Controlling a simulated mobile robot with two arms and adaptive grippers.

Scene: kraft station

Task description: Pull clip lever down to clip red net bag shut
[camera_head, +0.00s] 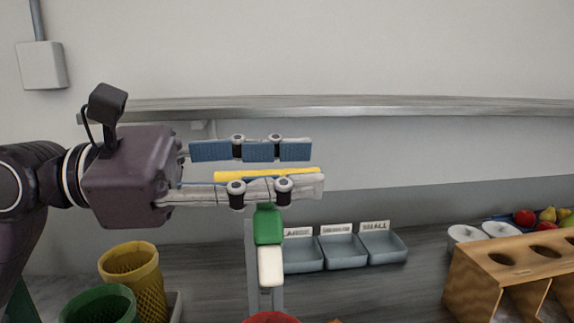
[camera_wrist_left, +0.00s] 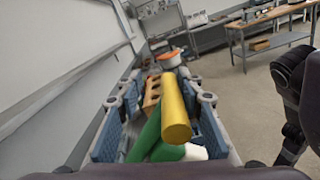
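The clip has a yellow lever (camera_head: 265,174), a green part (camera_head: 268,225) and a white part (camera_head: 271,267) below it, beside a grey upright. My left gripper (camera_head: 290,170) is open around the yellow lever, which lies between its blue-padded fingers. In the left wrist view, the yellow lever (camera_wrist_left: 176,110) runs between the spread fingers, with gaps on both sides; the green part (camera_wrist_left: 148,140) and white part (camera_wrist_left: 194,151) show below it. A red thing (camera_head: 271,317) is cut off at the bottom edge; I cannot tell whether it is the net bag. My right gripper is not in view.
Yellow (camera_head: 135,275) and green (camera_head: 100,305) mesh containers stand at lower left. Labelled grey trays (camera_head: 343,252) sit behind the clip. A wooden holder (camera_head: 475,275), white round containers (camera_head: 465,234) and fruit (camera_head: 525,217) are at right. A metal shelf (camera_head: 380,106) runs along the wall.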

